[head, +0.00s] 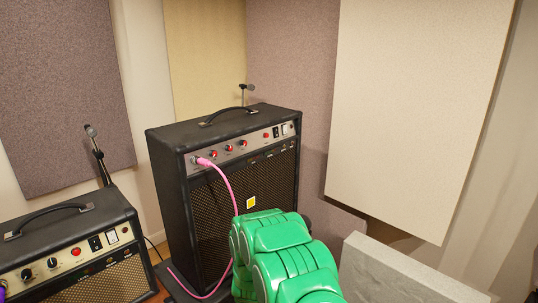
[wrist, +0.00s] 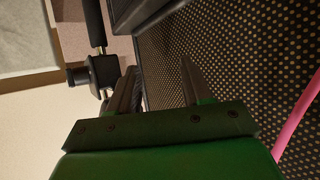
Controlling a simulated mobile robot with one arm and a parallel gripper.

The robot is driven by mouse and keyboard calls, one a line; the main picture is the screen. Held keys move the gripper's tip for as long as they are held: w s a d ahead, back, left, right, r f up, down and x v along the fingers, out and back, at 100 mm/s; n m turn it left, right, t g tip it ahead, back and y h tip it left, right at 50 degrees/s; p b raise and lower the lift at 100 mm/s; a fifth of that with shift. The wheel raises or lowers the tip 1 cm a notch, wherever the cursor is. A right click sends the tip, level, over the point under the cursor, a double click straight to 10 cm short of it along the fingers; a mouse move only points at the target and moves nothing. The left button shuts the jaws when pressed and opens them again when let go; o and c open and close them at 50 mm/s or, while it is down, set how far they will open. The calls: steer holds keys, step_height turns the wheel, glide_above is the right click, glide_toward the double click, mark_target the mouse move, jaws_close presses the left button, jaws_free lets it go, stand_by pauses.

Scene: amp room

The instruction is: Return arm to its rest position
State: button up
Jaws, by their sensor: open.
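My green arm (head: 285,258) reaches forward at the bottom middle of the head view, in front of the tall black amp (head: 245,215); its gripper end is hidden there. In the wrist view my gripper (wrist: 158,82) is open, with two dark fingers apart and nothing between them. The dotted grille of an amp (wrist: 240,60) fills the right side behind the fingers. A pink cable (wrist: 298,118) crosses the right edge, apart from the fingers. In the head view the pink cable (head: 229,190) is plugged into the tall amp's panel and hangs down its front.
A smaller amp (head: 75,250) stands at the left. A microphone on a stand (head: 97,150) is behind it, and another microphone (head: 244,90) is behind the tall amp. A grey slab (head: 390,275) stands right of my arm. A black stand part (wrist: 95,72) is left of the fingers.

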steer(key=s+d+r+n+g+y, duration=0.1)
steer(key=s+d+r+g+y, duration=0.2)
steer(key=s+r, duration=0.8)
steer(key=s+d+r+g, duration=0.2)
steer(key=s+r+g, duration=0.45)
steer(key=r, duration=0.65)
steer(key=s+d+r+g, duration=0.1)
steer(key=s+d+r, duration=0.3)
steer(key=s, duration=0.9)
steer(key=s+d+r+g+h, duration=0.1)
steer(key=s+d+r, duration=0.3)
steer(key=s, duration=0.8)
steer(key=s+d+r+g, duration=0.2)
steer(key=s+d+r, duration=0.2)
steer(key=s, duration=0.9)
steer(key=shift+s+d+r+g+h, duration=0.15)
steer(key=shift+s+d+g+h, duration=0.15)
steer(key=shift+d+g+h, duration=0.1)
steer(key=shift+o, duration=0.3)
